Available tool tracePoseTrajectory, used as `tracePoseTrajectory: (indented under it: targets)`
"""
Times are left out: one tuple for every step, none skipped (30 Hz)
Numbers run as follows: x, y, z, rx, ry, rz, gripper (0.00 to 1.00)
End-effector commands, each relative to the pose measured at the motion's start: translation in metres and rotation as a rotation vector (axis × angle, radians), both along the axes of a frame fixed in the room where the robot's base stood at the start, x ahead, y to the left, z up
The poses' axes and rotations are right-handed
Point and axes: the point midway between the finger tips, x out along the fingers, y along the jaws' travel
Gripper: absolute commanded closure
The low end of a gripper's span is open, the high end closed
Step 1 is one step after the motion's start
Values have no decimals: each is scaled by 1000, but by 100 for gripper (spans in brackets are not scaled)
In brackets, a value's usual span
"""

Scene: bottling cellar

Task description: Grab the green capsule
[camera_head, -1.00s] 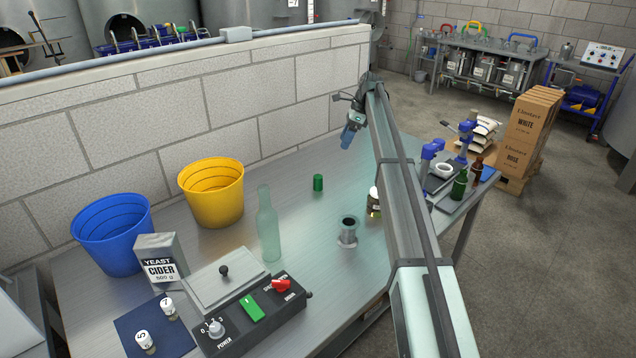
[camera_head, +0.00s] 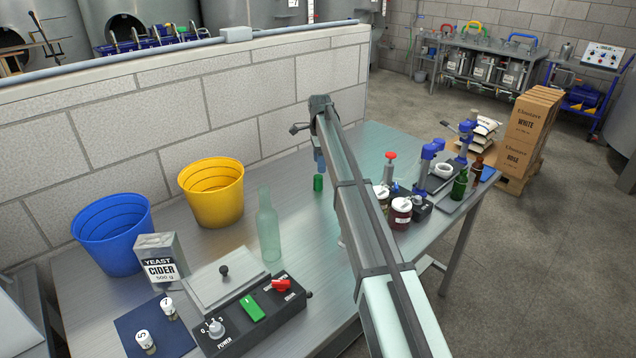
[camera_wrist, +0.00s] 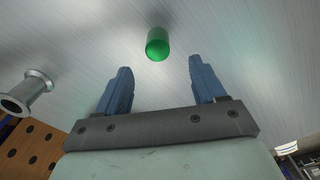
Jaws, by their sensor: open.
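The green capsule (camera_head: 318,183) stands upright on the metal table (camera_head: 225,262), near the wall. In the wrist view the capsule (camera_wrist: 158,44) lies just beyond the fingertips, roughly midway between them and a little apart from them. My gripper (camera_wrist: 158,68) is open and empty, with its two blue fingers spread. In the head view my gripper (camera_head: 320,166) is just above and behind the capsule, and its fingers are partly hidden by my arm.
A pale glass bottle (camera_head: 268,232) stands left of the capsule. A yellow bucket (camera_head: 212,196) stands by the wall. A metal flanged cup (camera_wrist: 30,92) shows left in the wrist view. Jars (camera_head: 400,212) stand right of my arm.

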Motion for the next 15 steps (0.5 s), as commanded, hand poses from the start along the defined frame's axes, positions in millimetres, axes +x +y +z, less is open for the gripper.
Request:
tracePoseTrajectory:
  targets:
    - [-1,0,-10,0,2,0,30]
    - [-1,0,-13,0,2,0,30]
    - [-1,0,-18,0,2,0,30]
    - [-1,0,-20,1,1,0,30]
    - [0,0,-22,1,1,0,30]
    - [0,0,-24,1,0,0,30]
    - [0,0,-25,1,0,-1,30]
    - [0,0,-26,1,0,-1,30]
    - [0,0,-28,1,0,-1,30]
    - [-1,0,-29,1,0,-1,30]
    - [-1,0,-31,1,1,-1,30]
    - [-1,0,-35,1,1,-1,30]
    - [-2,1,-38,1,2,-1,30]
    - [-2,1,-42,1,2,-1,30]
    - [-3,1,-46,1,2,-1,30]
